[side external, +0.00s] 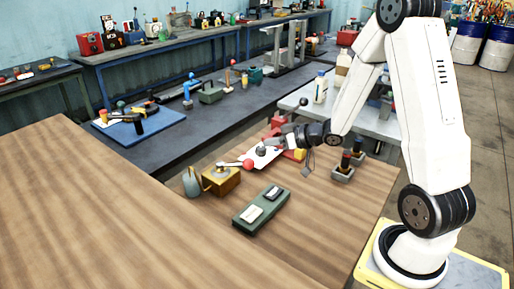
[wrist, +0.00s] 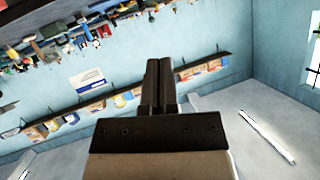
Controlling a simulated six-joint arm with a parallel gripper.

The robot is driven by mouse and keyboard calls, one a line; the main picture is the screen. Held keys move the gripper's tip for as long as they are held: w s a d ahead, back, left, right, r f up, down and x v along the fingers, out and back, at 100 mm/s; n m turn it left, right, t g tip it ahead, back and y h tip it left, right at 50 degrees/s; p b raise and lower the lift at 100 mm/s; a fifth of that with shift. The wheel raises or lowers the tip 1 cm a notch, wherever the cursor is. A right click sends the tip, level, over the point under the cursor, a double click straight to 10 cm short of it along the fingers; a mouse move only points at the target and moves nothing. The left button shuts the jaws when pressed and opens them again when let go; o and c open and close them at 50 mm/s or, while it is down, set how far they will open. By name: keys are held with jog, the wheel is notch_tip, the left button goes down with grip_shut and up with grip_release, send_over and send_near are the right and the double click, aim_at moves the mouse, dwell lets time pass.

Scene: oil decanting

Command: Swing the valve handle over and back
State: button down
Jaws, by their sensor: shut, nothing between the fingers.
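The valve is not visible in the wrist view.
A grey-green switch box (side external: 261,208) lies in front of the valve, and a grey rounded object (side external: 191,182) stands at its left. Red and yellow parts sit beside my gripper. Two dark-handled levers (side external: 345,166) stand at the right. The table's left front is clear.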

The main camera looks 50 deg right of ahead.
notch_tip(320, 180, up, 5)
jog(key=w+a+f+n+g+h, duration=0.6)
jog(key=f+n+g+h, duration=0.2)
jog(key=f+n, duration=0.2)
jog(key=s+a+r+n+g+h, duration=0.1)
jog(key=a+r+n+h, duration=0.4)
jog(key=a+h, duration=0.15)
jog(key=s+a+r+n+g+h, duration=0.1)
jog(key=s+a+r+n+h, duration=0.1)
jog(key=a+r+n+h, duration=0.4)
notch_tip(320, 180, down, 12)
jog(key=a+m+y, duration=0.1)
jog(key=shift+a+m, duration=0.15)
jog(key=shift+m, duration=0.15)
